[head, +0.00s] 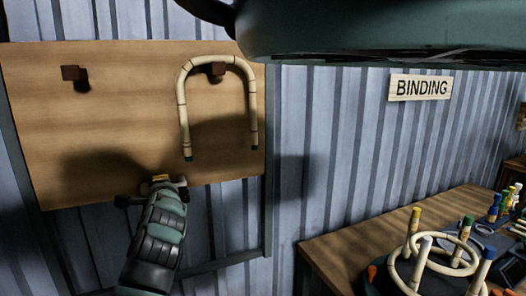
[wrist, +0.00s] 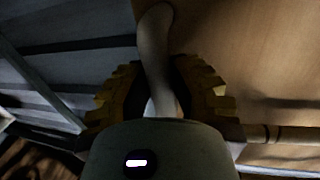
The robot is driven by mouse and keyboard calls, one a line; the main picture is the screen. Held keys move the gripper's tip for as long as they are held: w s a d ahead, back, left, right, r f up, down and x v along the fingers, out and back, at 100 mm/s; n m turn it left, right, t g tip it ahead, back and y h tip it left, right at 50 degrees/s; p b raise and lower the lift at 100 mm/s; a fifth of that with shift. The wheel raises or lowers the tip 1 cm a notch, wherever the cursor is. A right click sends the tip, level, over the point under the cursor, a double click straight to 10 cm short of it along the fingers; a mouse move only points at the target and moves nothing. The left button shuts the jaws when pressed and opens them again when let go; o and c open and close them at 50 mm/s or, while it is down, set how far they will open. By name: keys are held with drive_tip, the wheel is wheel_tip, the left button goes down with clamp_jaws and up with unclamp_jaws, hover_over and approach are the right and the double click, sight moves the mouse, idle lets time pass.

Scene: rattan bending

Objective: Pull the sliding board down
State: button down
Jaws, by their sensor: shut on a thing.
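The sliding board (head: 110,130) is a wide brown wooden panel on the wall at the left of the head view. It also fills the upper right of the wrist view (wrist: 265,55). My gripper (head: 160,181) is at the board's lower edge, near its middle. In the wrist view my gripper's yellow fingers (wrist: 160,95) are closed around a smooth curved handle (wrist: 154,45) by the board. The handle's lower part is hidden between the fingers. In the head view the handle is hidden by my gripper.
A U-shaped bent rattan piece (head: 181,95) hangs from the board's right peg (head: 215,69); the left peg (head: 73,73) is bare. A wooden table (head: 335,240) at lower right bears rattan rings (head: 440,262) and coloured-capped posts. A BINDING sign (head: 420,87) is on the corrugated wall.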

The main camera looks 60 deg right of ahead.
drive_tip(key=shift+f, duration=0.2)
drive_tip(key=c, duration=0.8)
unclamp_jaws()
drive_tip(key=shift+r, duration=0.1)
drive_tip(key=shift+c, duration=0.2)
drive_tip(key=shift+s, duration=0.1)
drive_tip(key=shift+s+a+r, duration=0.2)
drive_tip(key=shift+s, duration=0.15)
drive_tip(key=v, duration=1.1)
drive_tip(key=shift+w+a+f, duration=0.1)
drive_tip(key=shift+a, duration=0.05)
